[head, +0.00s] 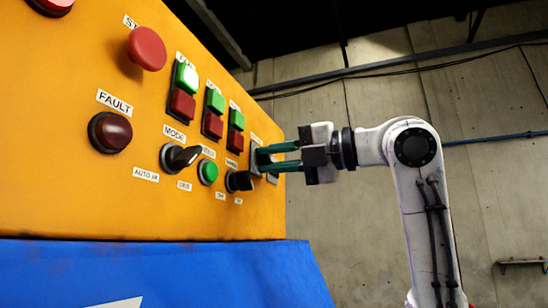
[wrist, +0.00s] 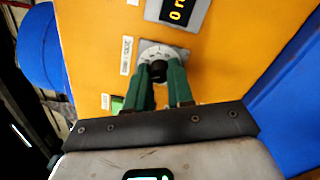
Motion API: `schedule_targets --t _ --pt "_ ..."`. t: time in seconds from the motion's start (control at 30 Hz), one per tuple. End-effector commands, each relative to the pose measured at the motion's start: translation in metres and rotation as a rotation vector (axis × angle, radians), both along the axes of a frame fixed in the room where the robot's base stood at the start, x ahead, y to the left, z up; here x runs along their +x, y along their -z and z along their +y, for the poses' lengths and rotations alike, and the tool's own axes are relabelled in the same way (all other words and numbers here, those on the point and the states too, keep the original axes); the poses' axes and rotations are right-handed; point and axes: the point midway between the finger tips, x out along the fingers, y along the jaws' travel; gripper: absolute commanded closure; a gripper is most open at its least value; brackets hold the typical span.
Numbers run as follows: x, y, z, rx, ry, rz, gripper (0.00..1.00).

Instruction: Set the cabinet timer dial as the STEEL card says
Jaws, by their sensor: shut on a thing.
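The timer dial (wrist: 158,69) has a black knob on a grey plate with a pale round scale, set in the orange cabinet face. My gripper (wrist: 157,82) is shut on the knob, one green finger on each side. The scale marks are too small to read. In the head view my gripper (head: 268,159) reaches the dial plate (head: 257,156) at the panel's right end, and its fingers hide most of the dial. A dark display (wrist: 178,10) with yellow characters sits above the dial in the wrist view. I cannot make out a STEEL card in either view.
The orange panel (head: 60,190) carries a red mushroom button (head: 147,48), a FAULT lamp (head: 110,132), green and red button pairs (head: 214,112), a mode selector (head: 180,156) and a black switch (head: 239,181) close to my gripper. A blue lower body (head: 150,270) lies below. Free room lies right of the panel.

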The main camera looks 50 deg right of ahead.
Motion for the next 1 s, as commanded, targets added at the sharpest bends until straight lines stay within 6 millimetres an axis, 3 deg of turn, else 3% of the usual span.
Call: schedule_targets --t 0.5,1.0 --pt "0.0003 0.0028 0.0003 -0.287 -0.002 -0.112 1.00" --pt "0.0006 0.0039 0.0003 -0.328 -0.002 -0.126 1.00"
